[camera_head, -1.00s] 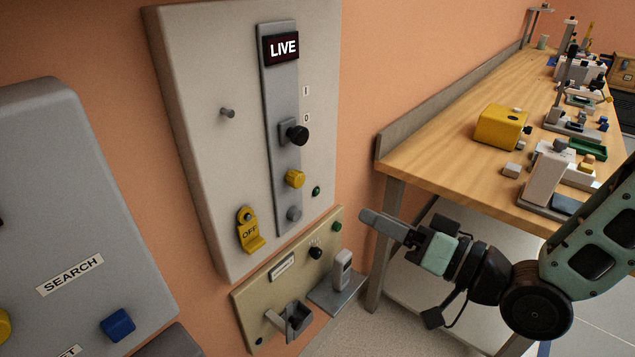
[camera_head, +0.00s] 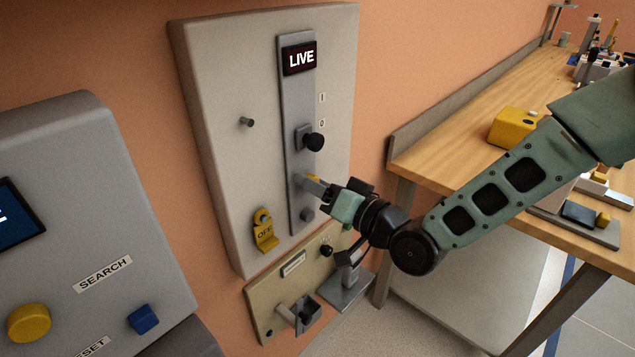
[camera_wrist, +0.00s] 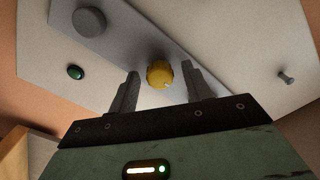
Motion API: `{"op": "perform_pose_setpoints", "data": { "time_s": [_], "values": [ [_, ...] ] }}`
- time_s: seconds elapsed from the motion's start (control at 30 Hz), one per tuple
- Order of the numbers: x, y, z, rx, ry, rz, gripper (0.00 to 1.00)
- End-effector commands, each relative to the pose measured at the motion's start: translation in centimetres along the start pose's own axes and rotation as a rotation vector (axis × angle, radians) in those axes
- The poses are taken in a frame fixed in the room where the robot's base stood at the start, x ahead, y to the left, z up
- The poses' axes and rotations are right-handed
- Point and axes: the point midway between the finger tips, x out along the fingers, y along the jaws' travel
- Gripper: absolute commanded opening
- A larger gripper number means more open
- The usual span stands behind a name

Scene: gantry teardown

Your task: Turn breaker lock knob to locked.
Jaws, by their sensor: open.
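The yellow breaker lock knob (camera_wrist: 160,74) sits on the grey strip of the wall panel. In the wrist view it lies between and just beyond the two fingertips of my gripper (camera_wrist: 160,82). The fingers are apart and empty, with a gap on each side of the knob. In the head view my gripper (camera_head: 312,187) is at the strip and hides most of the knob (camera_head: 314,178). The display (camera_head: 300,58) above reads LIVE.
A black knob (camera_head: 314,142) sits just above my gripper and a grey round knob (camera_head: 307,215) just below. A wooden bench (camera_head: 440,150) stands at right.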

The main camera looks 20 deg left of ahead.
Motion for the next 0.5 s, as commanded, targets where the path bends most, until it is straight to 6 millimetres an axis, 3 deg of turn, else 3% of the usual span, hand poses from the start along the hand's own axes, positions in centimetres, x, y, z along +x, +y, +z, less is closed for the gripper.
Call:
{"op": "perform_pose_setpoints", "data": {
  "time_s": [0.27, 0.4, 0.5],
  "values": [
    [0.1, 0.03, 0.02, 0.0, 0.0, 0.0, 0.46],
    [0.09, 0.02, 0.01, 0.0, 0.0, 0.0, 0.07],
    [0.09, 0.03, 0.0, 0.001, 0.0, 0.0, 0.04]
  ]
}}
